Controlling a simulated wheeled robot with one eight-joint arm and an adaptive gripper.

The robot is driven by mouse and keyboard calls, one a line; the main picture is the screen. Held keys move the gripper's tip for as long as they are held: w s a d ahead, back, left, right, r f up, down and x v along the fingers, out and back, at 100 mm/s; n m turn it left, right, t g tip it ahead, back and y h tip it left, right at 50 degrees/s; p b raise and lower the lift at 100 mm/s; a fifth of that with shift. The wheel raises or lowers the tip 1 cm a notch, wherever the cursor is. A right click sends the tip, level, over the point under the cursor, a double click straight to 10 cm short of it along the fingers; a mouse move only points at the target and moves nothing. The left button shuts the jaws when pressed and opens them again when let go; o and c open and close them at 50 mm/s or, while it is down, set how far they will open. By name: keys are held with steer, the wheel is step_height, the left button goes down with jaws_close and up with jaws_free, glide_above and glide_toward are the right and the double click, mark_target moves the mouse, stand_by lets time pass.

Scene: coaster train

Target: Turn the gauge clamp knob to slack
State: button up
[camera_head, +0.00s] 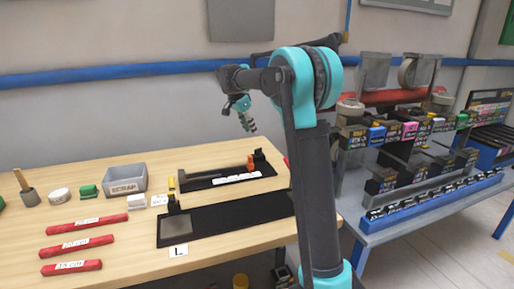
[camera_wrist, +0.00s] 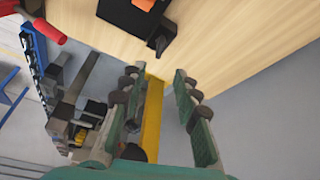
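A black gauge fixture (camera_head: 215,181) lies toward the back of the wooden table, with a white-marked strip along its front. At its right end are a dark upright block (camera_head: 260,158) and a small orange part (camera_head: 250,163). I cannot tell for sure which part is the clamp knob, nor its setting. The wrist view shows a black piece with an orange part (camera_wrist: 145,4) and a dark protruding part (camera_wrist: 160,38) near the table edge. My gripper (camera_head: 246,121) hangs in the air above the fixture. Its green fingers (camera_wrist: 158,80) are apart, with nothing held between them.
A black mat (camera_head: 235,219) lies in front of the fixture. Red labelled bars (camera_head: 87,222), a grey SCRAP bin (camera_head: 124,180) and small parts occupy the left. A crowded rack (camera_head: 400,170) stands right. In the wrist view, a yellow strip (camera_wrist: 152,115) shows beyond the fingers.

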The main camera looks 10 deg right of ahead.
mark_target(258, 149)
steer(key=x, duration=1.1)
jaws_close()
